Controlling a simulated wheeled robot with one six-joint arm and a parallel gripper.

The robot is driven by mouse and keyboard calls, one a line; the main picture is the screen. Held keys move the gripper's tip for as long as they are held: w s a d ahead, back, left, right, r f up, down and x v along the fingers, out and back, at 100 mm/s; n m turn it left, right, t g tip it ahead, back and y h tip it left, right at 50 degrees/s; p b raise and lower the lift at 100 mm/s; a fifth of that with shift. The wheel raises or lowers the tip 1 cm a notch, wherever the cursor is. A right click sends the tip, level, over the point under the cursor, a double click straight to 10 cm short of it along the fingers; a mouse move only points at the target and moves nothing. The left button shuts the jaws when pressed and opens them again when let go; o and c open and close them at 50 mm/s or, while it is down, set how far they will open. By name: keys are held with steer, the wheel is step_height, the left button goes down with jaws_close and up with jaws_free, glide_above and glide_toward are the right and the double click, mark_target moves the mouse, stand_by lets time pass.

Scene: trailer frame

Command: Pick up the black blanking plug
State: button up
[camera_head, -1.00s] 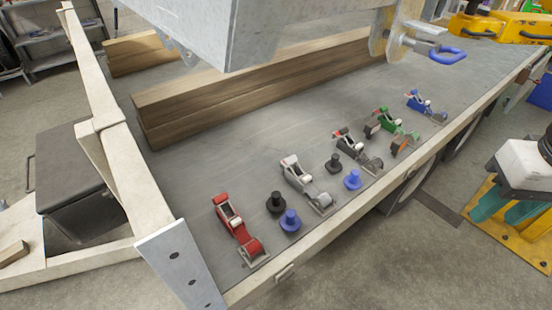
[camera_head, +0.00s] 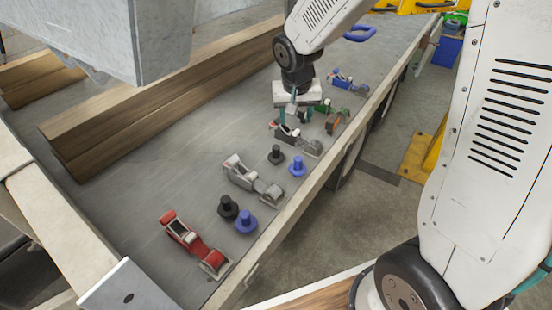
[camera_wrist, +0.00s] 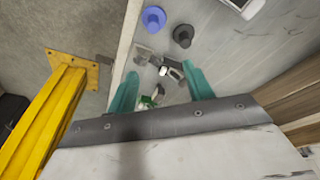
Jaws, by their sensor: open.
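Two black blanking plugs stand on the grey trailer deck in the head view, one nearer (camera_head: 228,207) and one farther (camera_head: 276,154). Each has a blue plug beside it, nearer (camera_head: 246,221) and farther (camera_head: 297,166). My gripper (camera_head: 296,118) is open above the deck, beyond the farther plugs and over the dark ratchet buckle (camera_head: 295,137). In the wrist view one black plug (camera_wrist: 183,36) and one blue plug (camera_wrist: 153,18) lie ahead of my teal fingers (camera_wrist: 160,72), apart from them. The dark buckle (camera_wrist: 166,68) shows between the fingertips.
Red (camera_head: 192,243), grey (camera_head: 250,178), green (camera_head: 333,113) and blue (camera_head: 347,80) buckles line the deck. Timber beams (camera_head: 170,85) lie behind. A pale rail (camera_head: 290,210) edges the deck. A grey metal block (camera_head: 150,35) hangs above. A yellow post (camera_wrist: 45,115) stands beyond the edge.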

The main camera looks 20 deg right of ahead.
glide_above(276, 147)
steer(key=s, duration=0.2)
step_height(276, 147, down, 11)
steer(key=shift+m, duration=0.3)
steer(key=x, duration=0.5)
steer(key=a+x, duration=0.1)
steer(key=x, duration=0.2)
steer(key=shift+w+f, duration=0.1)
steer(key=shift+f, duration=0.05)
jaws_close()
